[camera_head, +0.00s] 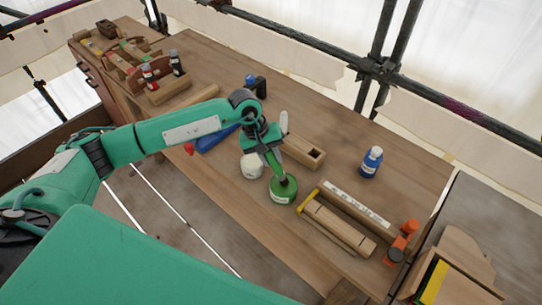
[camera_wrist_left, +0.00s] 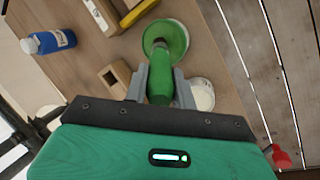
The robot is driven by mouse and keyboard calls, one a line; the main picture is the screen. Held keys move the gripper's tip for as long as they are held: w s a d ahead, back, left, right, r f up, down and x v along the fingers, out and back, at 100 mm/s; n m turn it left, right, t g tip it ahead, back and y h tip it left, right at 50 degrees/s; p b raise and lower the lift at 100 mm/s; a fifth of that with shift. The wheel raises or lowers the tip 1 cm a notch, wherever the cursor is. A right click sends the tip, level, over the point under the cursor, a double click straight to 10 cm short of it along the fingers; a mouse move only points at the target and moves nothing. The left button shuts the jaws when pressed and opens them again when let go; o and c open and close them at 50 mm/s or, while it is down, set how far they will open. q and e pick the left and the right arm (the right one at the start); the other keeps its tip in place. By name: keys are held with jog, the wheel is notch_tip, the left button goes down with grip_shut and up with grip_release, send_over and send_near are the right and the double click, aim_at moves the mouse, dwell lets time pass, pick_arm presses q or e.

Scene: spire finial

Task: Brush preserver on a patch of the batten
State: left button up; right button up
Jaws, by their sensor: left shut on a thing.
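My left gripper (camera_head: 267,147) is shut on the green handle of a brush (camera_head: 275,164). In the left wrist view the handle (camera_wrist_left: 159,88) sits between the two grey fingers. The brush points down into a round green tin (camera_head: 283,194), which also shows in the left wrist view (camera_wrist_left: 181,40). The bristles are hidden or too small to make out. A pale wooden batten (camera_head: 338,231) lies on the bench right of the tin, with a yellow piece (camera_head: 308,201) at its left end. My right gripper is not in view.
A white round pot (camera_head: 252,166) stands close left of the tin. A wooden block with a square hole (camera_head: 303,151) lies behind it. A blue bottle (camera_head: 371,162) stands at back right, an orange tool (camera_head: 401,243) near the batten's right end. The bench between block and bottle is clear.

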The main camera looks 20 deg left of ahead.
pick_arm(q)
jog(key=shift+s+f+b, duration=0.15)
jog(key=shift+f+b, duration=0.05)
jog(key=shift+b, duration=0.45)
dwell(2.3)
jog(key=shift+r+p, duration=0.45)
jog(key=shift+r, duration=3.15)
